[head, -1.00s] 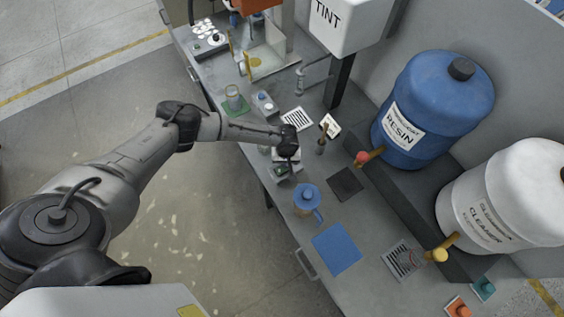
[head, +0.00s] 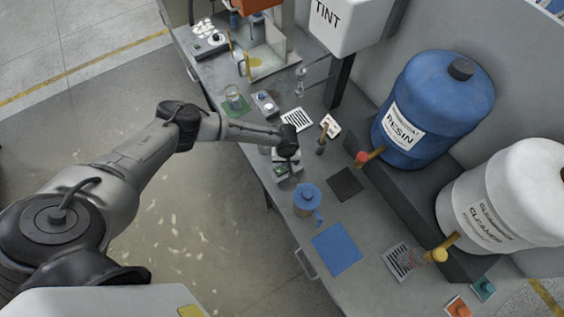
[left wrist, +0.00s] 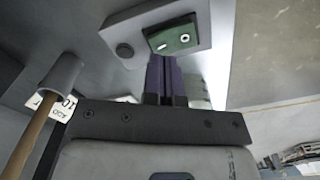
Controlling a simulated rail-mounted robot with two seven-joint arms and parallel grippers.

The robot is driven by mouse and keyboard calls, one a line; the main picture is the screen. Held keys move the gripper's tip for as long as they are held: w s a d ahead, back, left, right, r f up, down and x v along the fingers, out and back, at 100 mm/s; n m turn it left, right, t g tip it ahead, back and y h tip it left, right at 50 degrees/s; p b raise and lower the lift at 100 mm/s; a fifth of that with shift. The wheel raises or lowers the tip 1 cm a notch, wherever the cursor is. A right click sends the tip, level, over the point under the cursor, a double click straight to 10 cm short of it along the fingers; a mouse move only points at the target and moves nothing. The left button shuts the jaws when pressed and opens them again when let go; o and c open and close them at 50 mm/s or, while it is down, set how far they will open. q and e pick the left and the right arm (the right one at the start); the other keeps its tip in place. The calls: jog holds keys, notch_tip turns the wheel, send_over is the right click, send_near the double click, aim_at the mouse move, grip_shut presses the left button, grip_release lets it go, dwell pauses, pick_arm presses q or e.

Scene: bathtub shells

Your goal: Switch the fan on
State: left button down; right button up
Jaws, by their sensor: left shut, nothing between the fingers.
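I cannot pick out a fan with certainty in either view. A small grey box with a knob (head: 265,102) stands on the bench left of the striped card. My left gripper (head: 288,160) points down over a pale device with a green panel (head: 282,170) near the bench's front edge. My right gripper is not in view.
The blue resin drum (head: 432,100) and white cleaner drum (head: 505,200) stand behind. A white tint tank (head: 350,25) hangs above the bench.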

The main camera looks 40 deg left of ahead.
pick_arm(q)
jog(key=shift+f, duration=0.2)
jog(key=shift+f+b, duration=0.4)
jog(key=shift+f, duration=0.1)
dwell(0.4)
jog(key=shift+f+b, duration=0.45)
jog(key=shift+f, duration=0.25)
jog(key=shift+r, duration=0.1)
notch_tip(320, 180, up, 3)
jog(key=p, duration=0.4)
jog(key=shift+r, duration=0.2)
jog(key=shift+r+p, duration=1.75)
jog(key=shift+p, duration=0.15)
